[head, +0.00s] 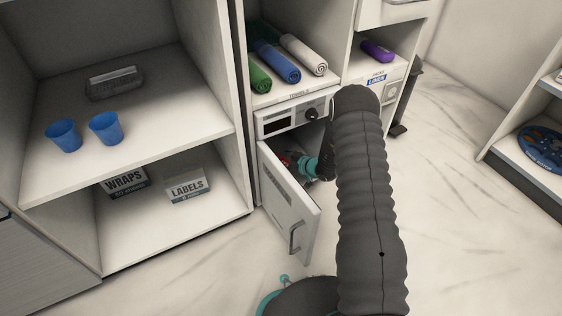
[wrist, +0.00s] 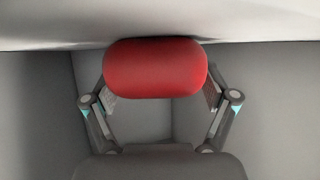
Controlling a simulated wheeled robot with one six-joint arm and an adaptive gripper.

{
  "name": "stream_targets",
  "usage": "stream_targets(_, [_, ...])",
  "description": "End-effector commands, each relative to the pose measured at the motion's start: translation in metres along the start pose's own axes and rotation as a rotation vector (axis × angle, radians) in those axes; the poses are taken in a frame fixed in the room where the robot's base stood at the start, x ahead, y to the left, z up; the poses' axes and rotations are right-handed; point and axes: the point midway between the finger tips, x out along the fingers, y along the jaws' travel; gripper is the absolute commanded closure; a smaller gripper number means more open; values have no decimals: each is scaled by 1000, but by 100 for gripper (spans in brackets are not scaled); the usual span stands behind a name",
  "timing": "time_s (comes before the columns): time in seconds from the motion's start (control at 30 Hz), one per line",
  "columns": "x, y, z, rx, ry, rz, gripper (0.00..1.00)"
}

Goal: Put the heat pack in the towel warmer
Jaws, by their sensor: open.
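The towel warmer (head: 277,123) is the white appliance under the towel shelf, with a control panel and a dark knob. Its door (head: 287,210) stands open, swung out toward the front. My gripper (head: 298,162) reaches into its opening, partly hidden by my arm. The heat pack (wrist: 155,68) is a red rounded pad lying between my gripper's two fingers in the wrist view. The fingers are open, one on each side of it. The pack lies against a pale surface inside grey walls. Only a small bit of red shows in the head view.
Rolled green, blue and white towels (head: 275,62) lie on the shelf above. A purple roll (head: 377,50) is right of them. Two blue cups (head: 105,129) and a grey container (head: 114,83) stand on the left shelf, above WRAPS and LABELS boxes (head: 187,185).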

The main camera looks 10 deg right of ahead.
Motion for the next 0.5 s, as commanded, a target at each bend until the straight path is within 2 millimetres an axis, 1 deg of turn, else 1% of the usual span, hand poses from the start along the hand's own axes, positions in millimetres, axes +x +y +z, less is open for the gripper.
stream_targets(0.17, [-29, 1, -1, 3, 0, 3, 15])
stream_targets(0.3, [-58, 1, -1, 3, 0, 3, 15])
stream_targets(0.5, [-94, 1, 0, 2, 0, 4, 15])
